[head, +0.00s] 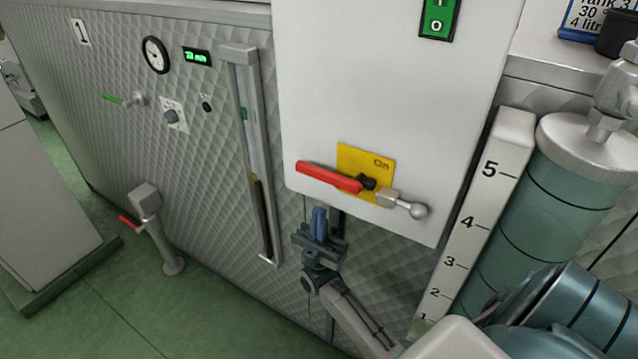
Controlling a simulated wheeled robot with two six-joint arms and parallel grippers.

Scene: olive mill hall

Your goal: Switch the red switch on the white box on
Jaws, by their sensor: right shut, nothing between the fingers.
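The white box (400,85) hangs on the quilted metal wall in the middle of the head view. Low on its front is a yellow plate (352,155) marked "On" at its upper right corner. The red switch (328,177) is a lever lying across the plate, pointing left from a dark pivot, roughly along the box's lower edge. A grey arm with a ball end sticks out right of the pivot. My right gripper (319,218) is shut and empty, below the red lever near the box's lower edge, apart from the lever in the picture. My left gripper is out of view.
A green rocker (437,18) sits higher on the box. A sight tube (253,150) stands left of it. A numbered scale (493,190) and a teal cylinder (545,215) stand at the right. A post with another red lever (152,225) stands on the green floor at left.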

